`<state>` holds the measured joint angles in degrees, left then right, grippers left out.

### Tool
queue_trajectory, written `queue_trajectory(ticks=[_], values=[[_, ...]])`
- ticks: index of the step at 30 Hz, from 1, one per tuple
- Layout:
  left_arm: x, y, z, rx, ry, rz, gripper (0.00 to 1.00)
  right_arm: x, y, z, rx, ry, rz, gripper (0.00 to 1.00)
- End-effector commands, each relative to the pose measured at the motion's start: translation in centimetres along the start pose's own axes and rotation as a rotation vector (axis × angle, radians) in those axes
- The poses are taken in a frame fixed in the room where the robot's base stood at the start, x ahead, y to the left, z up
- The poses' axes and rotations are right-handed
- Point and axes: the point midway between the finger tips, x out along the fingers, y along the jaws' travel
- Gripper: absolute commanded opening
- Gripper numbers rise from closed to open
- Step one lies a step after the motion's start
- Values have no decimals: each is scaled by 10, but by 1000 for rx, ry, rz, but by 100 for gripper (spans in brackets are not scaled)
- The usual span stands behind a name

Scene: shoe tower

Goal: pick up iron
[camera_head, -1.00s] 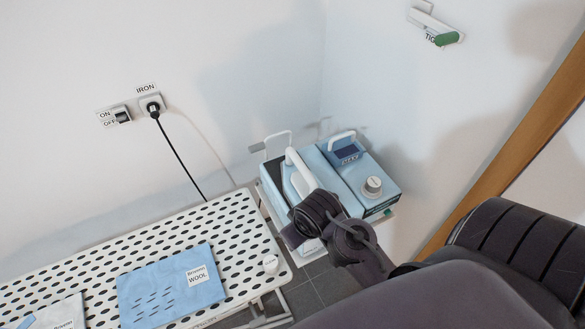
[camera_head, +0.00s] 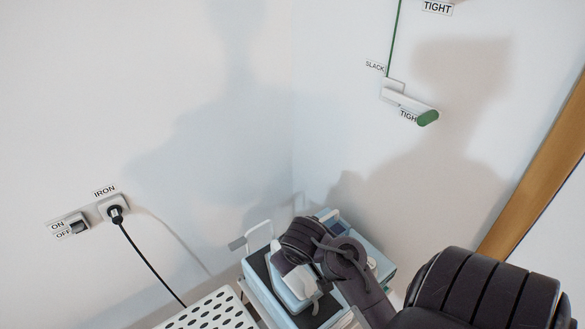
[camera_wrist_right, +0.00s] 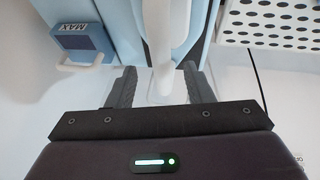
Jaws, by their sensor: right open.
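The iron's white handle (camera_wrist_right: 165,40) runs down between the two dark fingers of my right gripper (camera_wrist_right: 160,88) in the right wrist view. The fingers are apart, one on each side of the handle's end, and are not closed on it. In the head view the iron (camera_head: 297,283) sits on its light blue station (camera_head: 377,262) at the bottom centre. My right wrist covers much of the iron there. My left gripper is not in view.
A perforated white ironing board (camera_head: 212,312) is at the bottom left. A black-corded plug (camera_head: 116,212) and an on/off switch (camera_head: 76,227) are on the left wall.

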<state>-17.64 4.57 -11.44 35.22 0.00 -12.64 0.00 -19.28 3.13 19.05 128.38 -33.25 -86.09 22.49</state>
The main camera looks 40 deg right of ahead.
Motion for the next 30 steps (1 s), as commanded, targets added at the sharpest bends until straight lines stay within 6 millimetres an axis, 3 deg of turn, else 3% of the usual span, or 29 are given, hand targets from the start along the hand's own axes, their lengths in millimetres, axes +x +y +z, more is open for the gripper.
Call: queue_trajectory(ticks=[3, 9, 16, 30], values=[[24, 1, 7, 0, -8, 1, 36, 23, -2, 2, 2, 1, -2, 47], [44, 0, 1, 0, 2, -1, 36, 43, -2, 2, 1, 0, -2, 47], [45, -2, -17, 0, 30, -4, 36, 45, -1, 0, 1, -1, -2, 47], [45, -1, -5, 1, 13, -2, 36, 47, -2, 2, -2, -2, -2, 47]])
